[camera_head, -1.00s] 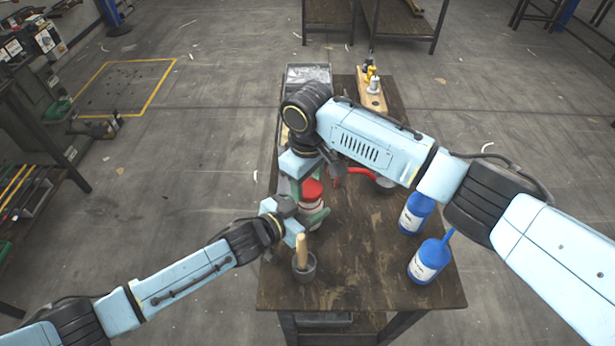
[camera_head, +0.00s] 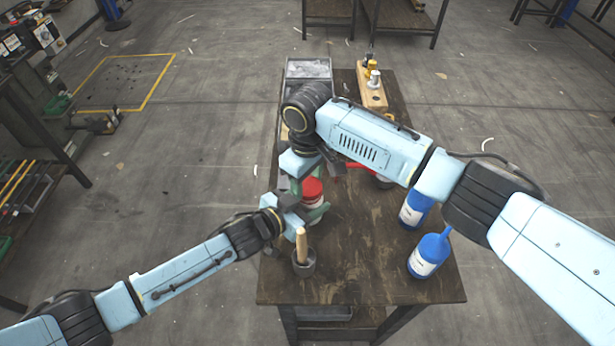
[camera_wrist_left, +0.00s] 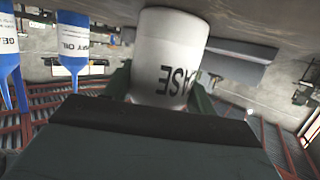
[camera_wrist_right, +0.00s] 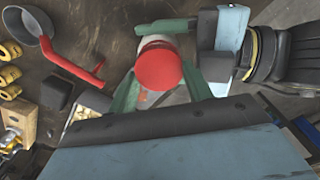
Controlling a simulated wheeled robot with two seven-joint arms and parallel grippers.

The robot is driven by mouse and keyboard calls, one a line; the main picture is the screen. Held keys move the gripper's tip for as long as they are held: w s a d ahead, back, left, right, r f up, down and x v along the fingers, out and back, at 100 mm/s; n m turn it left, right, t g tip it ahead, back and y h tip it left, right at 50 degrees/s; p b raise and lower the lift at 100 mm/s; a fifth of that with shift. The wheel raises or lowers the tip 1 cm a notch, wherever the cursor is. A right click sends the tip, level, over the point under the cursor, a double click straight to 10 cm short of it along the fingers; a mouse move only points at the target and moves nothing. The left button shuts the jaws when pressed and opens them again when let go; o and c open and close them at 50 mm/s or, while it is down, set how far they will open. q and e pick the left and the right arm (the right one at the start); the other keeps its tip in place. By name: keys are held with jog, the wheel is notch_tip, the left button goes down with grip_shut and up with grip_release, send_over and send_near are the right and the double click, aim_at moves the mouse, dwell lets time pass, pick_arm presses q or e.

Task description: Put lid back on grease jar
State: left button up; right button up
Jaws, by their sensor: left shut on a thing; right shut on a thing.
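The white grease jar (camera_wrist_left: 170,55) is held by my left gripper (camera_head: 312,212), whose green fingers close around its sides; its lettering appears upside down in the left wrist view. The red lid (camera_head: 312,190) is above the jar body in the head view, and in the right wrist view the lid (camera_wrist_right: 158,66) covers the jar's mouth. My right gripper (camera_wrist_right: 160,88) is shut on the lid, with a green finger on each side. The lid and jar look lined up. Whether the lid is fully seated cannot be told, as the mouth is hidden.
Two blue bottles (camera_head: 428,257) stand at the right of the wooden table (camera_head: 360,270). A dark cup with a wooden handle (camera_head: 303,264) stands close in front of my left gripper. A red-handled pan (camera_wrist_right: 22,22), a wooden block (camera_head: 370,92) and a grey tray (camera_head: 308,68) are farther back.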

jog(key=shift+f, duration=0.3)
pick_arm(q)
grip_shut()
pick_arm(e)
jog(key=m, duration=0.5)
jog(key=shift+m, duration=0.4)
jog(key=m, duration=0.4)
jog(key=shift+d+m, duration=0.1)
jog(key=shift+m, duration=0.2)
jog(key=m, duration=0.4)
jog(key=shift+d+m, duration=0.1)
jog(key=shift+m, duration=0.2)
jog(key=m, duration=0.7)
jog(key=shift+s, duration=0.1)
jog(key=m, duration=0.4)
jog(key=shift+d+m, duration=0.1)
jog(key=shift+m, duration=0.2)
jog(key=m, duration=0.2)
jog(key=shift+d+m, duration=0.15)
jog(key=shift+m, duration=0.15)
